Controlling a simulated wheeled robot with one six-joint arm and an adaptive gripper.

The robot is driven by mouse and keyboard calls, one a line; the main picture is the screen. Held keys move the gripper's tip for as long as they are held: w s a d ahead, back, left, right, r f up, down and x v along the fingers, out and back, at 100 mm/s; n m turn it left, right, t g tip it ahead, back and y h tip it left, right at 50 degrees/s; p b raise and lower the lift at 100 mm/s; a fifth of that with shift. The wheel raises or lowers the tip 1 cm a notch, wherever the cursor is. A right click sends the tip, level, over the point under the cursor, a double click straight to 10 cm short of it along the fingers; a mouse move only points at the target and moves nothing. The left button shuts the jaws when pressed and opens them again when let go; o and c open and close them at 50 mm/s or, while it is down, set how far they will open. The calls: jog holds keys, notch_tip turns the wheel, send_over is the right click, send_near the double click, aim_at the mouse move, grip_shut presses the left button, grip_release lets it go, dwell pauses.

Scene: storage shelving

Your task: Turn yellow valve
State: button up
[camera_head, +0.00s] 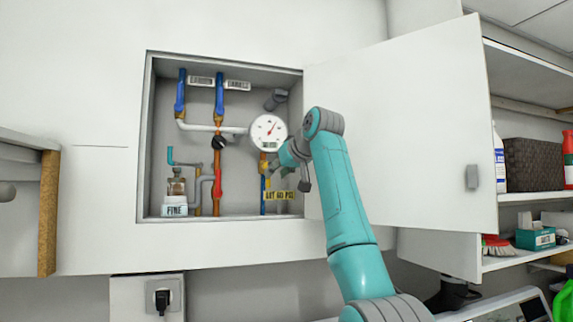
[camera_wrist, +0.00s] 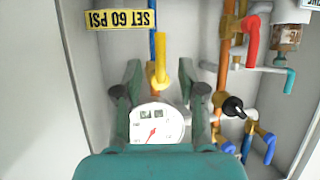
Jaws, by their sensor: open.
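The yellow valve (camera_wrist: 160,58) is a lever handle on a vertical pipe in the wall cabinet. In the wrist view, which is upside down, it shows between the two fingers of my gripper (camera_wrist: 160,70). The fingers are spread to either side, with a visible gap on both sides, and hold nothing. How far the handle is from the fingertips in depth, I cannot tell. In the head view my gripper (camera_head: 275,168) reaches into the cabinet just below the round gauge and hides part of the valve.
The white gauge (camera_head: 268,130) with a red needle is close to my gripper. A yellow "SET 60 PSI" label (camera_head: 279,196) is beneath. A red handle (camera_head: 217,182) and a black knob (camera_head: 219,142) are to the left. The cabinet door (camera_head: 420,120) stands open right of my arm.

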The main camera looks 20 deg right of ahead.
jog(key=shift+v, duration=2.65)
